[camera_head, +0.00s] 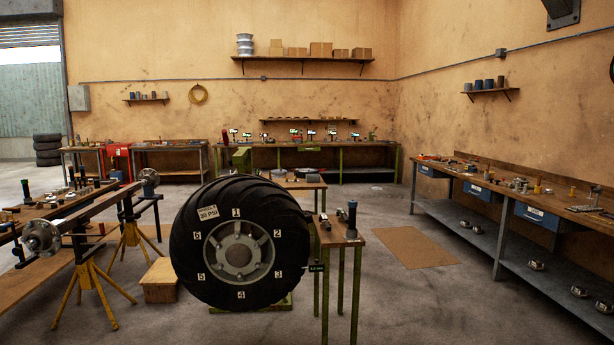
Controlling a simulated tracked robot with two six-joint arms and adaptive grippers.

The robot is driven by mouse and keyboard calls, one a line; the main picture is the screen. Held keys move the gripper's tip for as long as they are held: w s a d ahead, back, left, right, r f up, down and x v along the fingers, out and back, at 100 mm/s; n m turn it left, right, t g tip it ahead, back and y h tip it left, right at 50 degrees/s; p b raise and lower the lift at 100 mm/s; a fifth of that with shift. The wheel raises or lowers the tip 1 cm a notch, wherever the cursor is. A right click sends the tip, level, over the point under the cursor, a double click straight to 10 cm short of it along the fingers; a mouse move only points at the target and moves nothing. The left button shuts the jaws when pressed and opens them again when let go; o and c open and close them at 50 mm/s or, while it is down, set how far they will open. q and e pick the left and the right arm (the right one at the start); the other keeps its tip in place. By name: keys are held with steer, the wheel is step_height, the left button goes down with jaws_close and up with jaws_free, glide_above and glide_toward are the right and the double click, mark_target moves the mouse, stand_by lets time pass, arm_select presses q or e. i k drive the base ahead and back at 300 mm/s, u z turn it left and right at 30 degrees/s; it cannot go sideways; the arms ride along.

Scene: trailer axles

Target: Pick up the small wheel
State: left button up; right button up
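One wheel (237,243) with a black tyre and a grey rim stands upright near the middle of the head view. White number tags 1 to 6 sit around its rim, and a tag reading "50 PSI" is on the tyre's upper left. A green base shows under its bottom edge. I cannot tell from this view whether it is the small wheel. Neither of my grippers is in view.
A small table (343,237) with tools stands close at the wheel's right. At left, an axle (95,207) rests on yellow stands, with a wooden box (160,281) nearby. A long workbench (520,191) lines the right wall. Floor around the brown mat (402,247) is clear.

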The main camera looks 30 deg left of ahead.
mark_target(301, 173)
steer(key=u, duration=0.05)
steer(key=i, duration=6.8)
steer(key=u, duration=0.25)
steer(key=i, duration=2.9)
steer(key=u, duration=0.35)
steer(key=i, duration=1.35)
steer(key=u, duration=0.4)
